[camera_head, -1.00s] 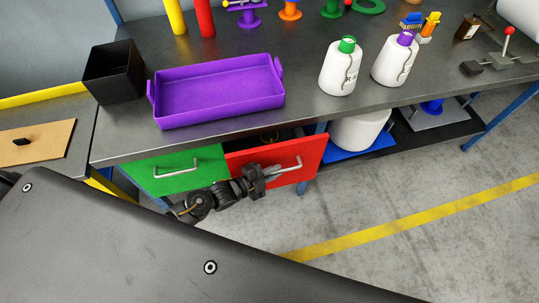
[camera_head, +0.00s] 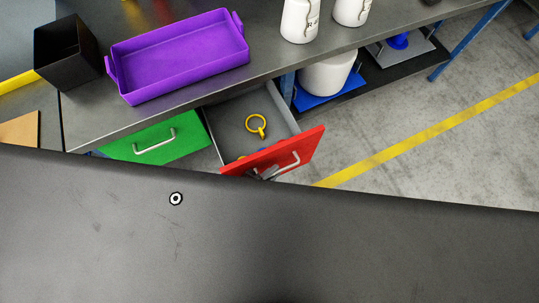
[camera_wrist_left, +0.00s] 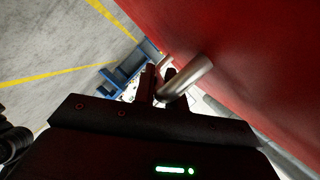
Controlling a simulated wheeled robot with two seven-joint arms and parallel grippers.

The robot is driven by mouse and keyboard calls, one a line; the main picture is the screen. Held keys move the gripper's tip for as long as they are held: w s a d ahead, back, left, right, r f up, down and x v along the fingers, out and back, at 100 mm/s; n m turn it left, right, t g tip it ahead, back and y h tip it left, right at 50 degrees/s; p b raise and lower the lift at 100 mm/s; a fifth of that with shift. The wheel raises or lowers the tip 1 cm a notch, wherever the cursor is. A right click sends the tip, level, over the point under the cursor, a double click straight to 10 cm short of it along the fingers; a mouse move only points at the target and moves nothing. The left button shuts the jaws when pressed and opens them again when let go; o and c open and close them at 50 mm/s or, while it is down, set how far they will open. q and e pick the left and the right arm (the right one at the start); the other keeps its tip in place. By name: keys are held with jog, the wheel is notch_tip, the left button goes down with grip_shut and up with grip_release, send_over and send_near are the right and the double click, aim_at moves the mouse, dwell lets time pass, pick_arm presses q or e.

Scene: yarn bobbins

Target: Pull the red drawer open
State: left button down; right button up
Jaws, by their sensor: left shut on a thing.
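The red drawer (camera_head: 306,147) stands well out from under the bench in the head view, with its grey inside showing. Its metal handle (camera_head: 286,166) is on the red front. My left gripper (camera_head: 266,174) is at the left part of this handle, mostly hidden behind my own dark body. In the left wrist view the gripper (camera_wrist_left: 160,88) is shut on the handle bar (camera_wrist_left: 190,78), next to the red front (camera_wrist_left: 255,60). My right gripper is not in view.
A yellow ring-shaped thing (camera_head: 256,124) lies in the drawer. The green drawer (camera_head: 155,140) to its left is closed. A purple tray (camera_head: 180,58) and a black bin (camera_head: 66,55) stand on the bench. The floor to the right is clear.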

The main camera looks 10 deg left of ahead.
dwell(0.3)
pick_arm(q)
jog(key=c, duration=1.5)
grip_release()
jog(key=shift+o, duration=0.2)
jog(key=shift+s, duration=0.1)
jog(key=b+v, duration=0.1)
jog(key=v, duration=0.9)
jog(key=shift+s+a+r, duration=0.2)
jog(key=shift+s+a, duration=0.05)
jog(key=shift+a, duration=0.05)
